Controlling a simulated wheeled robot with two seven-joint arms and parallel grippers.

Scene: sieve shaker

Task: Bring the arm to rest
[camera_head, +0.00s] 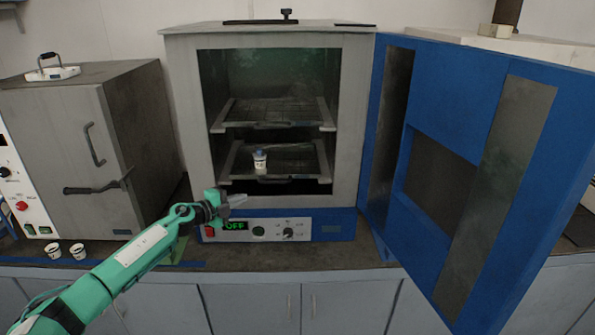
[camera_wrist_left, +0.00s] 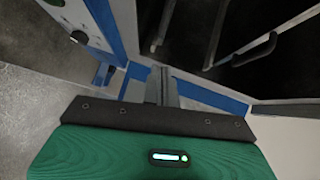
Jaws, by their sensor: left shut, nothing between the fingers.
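My left arm (camera_head: 140,252) comes in from the lower left in the head view, its green links reaching toward the open oven. My left gripper (camera_head: 236,200) is in front of the oven's lower front edge, just above the control panel, and is shut and empty. In the left wrist view its fingers (camera_wrist_left: 161,85) are together, with nothing between them. A small white cup with a dark blue top (camera_head: 260,159) stands on the lower rack (camera_head: 300,165) inside the oven, apart from the gripper. My right gripper is not in view.
The oven (camera_head: 350,120) has its blue door (camera_head: 450,90) swung wide open to the right. Its panel display (camera_head: 236,226) reads OFF. A closed grey oven (camera_head: 50,130) stands at left. Two small cups (camera_head: 78,251) stand on the counter before it. The counter front (camera_head: 320,258) is clear.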

